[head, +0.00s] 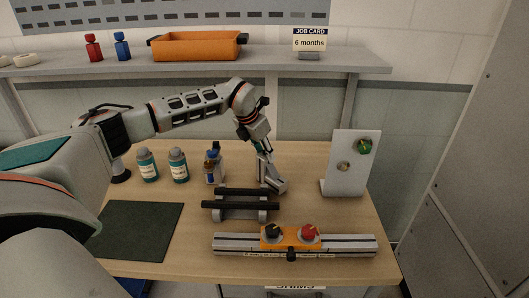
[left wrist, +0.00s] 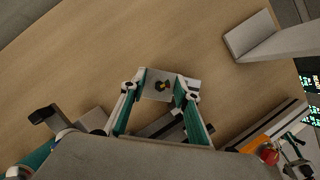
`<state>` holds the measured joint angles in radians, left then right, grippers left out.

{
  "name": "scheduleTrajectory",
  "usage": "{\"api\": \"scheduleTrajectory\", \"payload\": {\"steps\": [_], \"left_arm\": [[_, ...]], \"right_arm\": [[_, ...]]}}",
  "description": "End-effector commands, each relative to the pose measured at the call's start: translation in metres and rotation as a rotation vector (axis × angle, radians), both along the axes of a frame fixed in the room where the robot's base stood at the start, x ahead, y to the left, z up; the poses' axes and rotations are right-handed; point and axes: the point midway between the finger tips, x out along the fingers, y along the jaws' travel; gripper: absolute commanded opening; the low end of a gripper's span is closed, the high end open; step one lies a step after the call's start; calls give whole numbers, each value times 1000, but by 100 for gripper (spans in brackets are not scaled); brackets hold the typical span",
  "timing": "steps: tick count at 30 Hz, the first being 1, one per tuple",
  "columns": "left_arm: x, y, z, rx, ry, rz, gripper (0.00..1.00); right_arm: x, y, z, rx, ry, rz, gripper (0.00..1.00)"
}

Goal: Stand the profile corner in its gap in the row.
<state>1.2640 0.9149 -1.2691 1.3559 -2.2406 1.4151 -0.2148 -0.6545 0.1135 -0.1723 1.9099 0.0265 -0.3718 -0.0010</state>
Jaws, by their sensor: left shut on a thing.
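My left gripper (head: 265,170) is shut on a small grey piece, which looks like the profile corner (head: 275,185). It holds the piece by the right end of a low stand with two black bars (head: 240,192). An aluminium rail (head: 350,245) with an orange block lies in front. I cannot make out the gap. My right gripper is not in view.
An upright grey plate (head: 343,177) with a green knob stands at the right. A dark green mat (head: 138,230) lies front left. The orange bin (head: 197,47) is on the shelf.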

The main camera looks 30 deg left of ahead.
Motion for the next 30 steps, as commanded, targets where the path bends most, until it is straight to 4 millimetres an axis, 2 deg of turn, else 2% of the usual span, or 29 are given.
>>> {"api": "scheduleTrajectory", "payload": {"steps": [3, 4, 6, 15, 19, 23, 30], "left_arm": [[1, 0, -1, -1, -3, 0, 0], [1, 0, -1, -1, -3, 0, 33], [1, 0, -1, -1, -3, 0, 50], [-1, 0, -3, 1, 3, 0, 50], [-2, 1, 2, 0, 1, 0, 50], [-8, 3, 19, 0, -2, 0, 50], [-26, 7, 65, 0, -4, -1, 50]], "right_arm": [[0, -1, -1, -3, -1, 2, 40], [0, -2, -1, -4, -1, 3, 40], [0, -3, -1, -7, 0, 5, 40], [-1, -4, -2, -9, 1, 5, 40], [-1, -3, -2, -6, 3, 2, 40], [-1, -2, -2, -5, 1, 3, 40], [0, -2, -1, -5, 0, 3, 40]]}}
